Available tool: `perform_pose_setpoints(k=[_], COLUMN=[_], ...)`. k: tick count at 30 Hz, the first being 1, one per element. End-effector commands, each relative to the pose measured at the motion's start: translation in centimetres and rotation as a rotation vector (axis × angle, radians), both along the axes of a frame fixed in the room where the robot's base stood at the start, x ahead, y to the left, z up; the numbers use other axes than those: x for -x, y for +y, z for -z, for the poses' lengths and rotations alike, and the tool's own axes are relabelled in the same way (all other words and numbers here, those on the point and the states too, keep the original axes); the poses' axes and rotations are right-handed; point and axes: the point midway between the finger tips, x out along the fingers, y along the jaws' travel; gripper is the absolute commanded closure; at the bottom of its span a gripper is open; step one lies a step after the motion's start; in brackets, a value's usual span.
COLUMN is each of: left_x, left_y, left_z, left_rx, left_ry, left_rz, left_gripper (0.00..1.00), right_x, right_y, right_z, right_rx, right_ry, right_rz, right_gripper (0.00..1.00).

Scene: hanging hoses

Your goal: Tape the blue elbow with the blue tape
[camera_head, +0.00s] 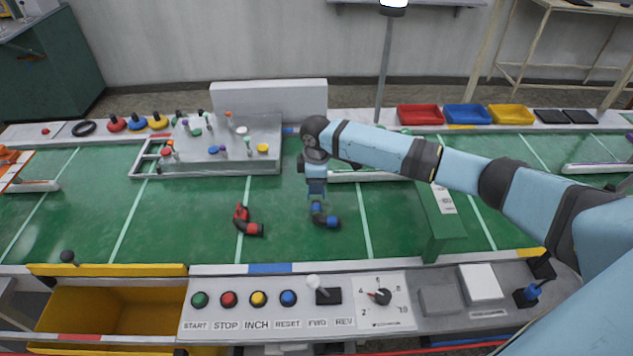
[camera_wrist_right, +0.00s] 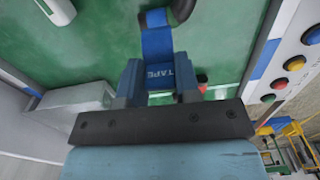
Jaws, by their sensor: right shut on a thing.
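The blue elbow (camera_head: 324,216) is a dark bent hose piece with blue ends. It is over the green mat, at the tips of my right gripper (camera_head: 316,191). In the right wrist view its blue part (camera_wrist_right: 157,42) runs between the fingers of my right gripper (camera_wrist_right: 158,75), which is shut on it. A blue surface marked "TAPE" shows between the fingers. I cannot tell whether the elbow touches the mat. A blue roll-like piece (camera_head: 137,123), possibly the blue tape, sits on the back ledge between a red and a yellow one. My left gripper is not in view.
A red elbow (camera_head: 245,222) lies left of the gripper. A grey fixture plate (camera_head: 225,165) with pegs stands behind, and a green block (camera_head: 440,225) stands to the right. A button panel (camera_head: 295,310) lines the front.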

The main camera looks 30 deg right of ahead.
Motion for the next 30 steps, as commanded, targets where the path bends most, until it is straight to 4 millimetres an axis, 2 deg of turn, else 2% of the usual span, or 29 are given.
perform_pose_setpoints(k=[11, 18, 21, 30], left_x=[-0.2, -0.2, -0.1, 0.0], left_y=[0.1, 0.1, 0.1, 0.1], left_z=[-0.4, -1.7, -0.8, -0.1], left_rx=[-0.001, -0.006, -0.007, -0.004], left_ry=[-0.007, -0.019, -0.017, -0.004], left_rz=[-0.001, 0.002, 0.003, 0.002], left_gripper=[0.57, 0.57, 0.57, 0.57], right_x=[0.0, 0.0, 0.0, 0.1], right_y=[0.0, 0.0, 0.0, 0.0], right_z=[-0.1, -0.4, 0.7, 2.6], right_rx=[0.000, 0.000, 0.000, 0.000], right_ry=[0.000, 0.000, -0.001, 0.001], right_rz=[0.002, 0.002, 0.002, 0.001], right_gripper=[0.93, 0.93, 0.93, 0.93])
